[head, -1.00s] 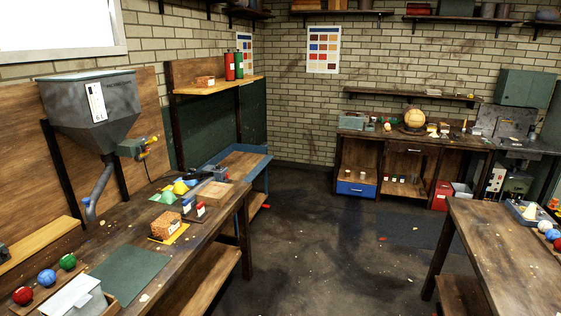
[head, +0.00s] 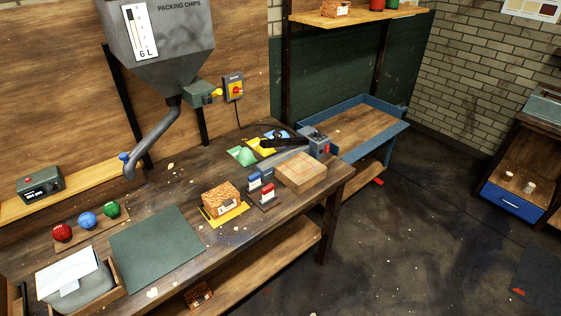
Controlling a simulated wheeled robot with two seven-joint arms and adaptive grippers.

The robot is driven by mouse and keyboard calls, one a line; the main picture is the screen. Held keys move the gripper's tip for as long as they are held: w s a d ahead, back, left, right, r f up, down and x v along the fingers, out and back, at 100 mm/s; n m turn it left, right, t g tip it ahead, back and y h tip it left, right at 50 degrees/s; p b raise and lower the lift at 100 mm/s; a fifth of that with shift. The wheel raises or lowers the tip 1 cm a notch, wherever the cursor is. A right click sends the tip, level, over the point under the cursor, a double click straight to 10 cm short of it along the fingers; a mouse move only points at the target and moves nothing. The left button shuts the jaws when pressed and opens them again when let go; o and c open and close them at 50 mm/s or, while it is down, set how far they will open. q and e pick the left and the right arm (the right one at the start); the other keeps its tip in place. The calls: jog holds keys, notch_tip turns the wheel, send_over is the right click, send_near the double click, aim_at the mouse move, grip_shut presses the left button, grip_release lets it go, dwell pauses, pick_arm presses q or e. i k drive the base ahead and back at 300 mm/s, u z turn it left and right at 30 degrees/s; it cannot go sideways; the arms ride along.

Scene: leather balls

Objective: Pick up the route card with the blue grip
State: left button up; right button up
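A small blue-topped piece (head: 254,180) with a white part below stands in a dark holder on the workbench (head: 185,209). It looks like the route card with the blue grip, but it is too small to be sure. A similar red-topped piece (head: 267,190) stands just right of it and nearer to me. Neither of my grippers is in view.
A cork-like block (head: 220,200) on a yellow sheet sits left of the holder. A wooden block (head: 300,171) lies to its right. Green mat (head: 155,248), three coloured balls and a grey bin (head: 80,284) fill the left. Floor at right is mostly clear.

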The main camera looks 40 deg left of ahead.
aim_at(254, 180)
jog(key=i, duration=2.1)
jog(key=u, duration=3.1)
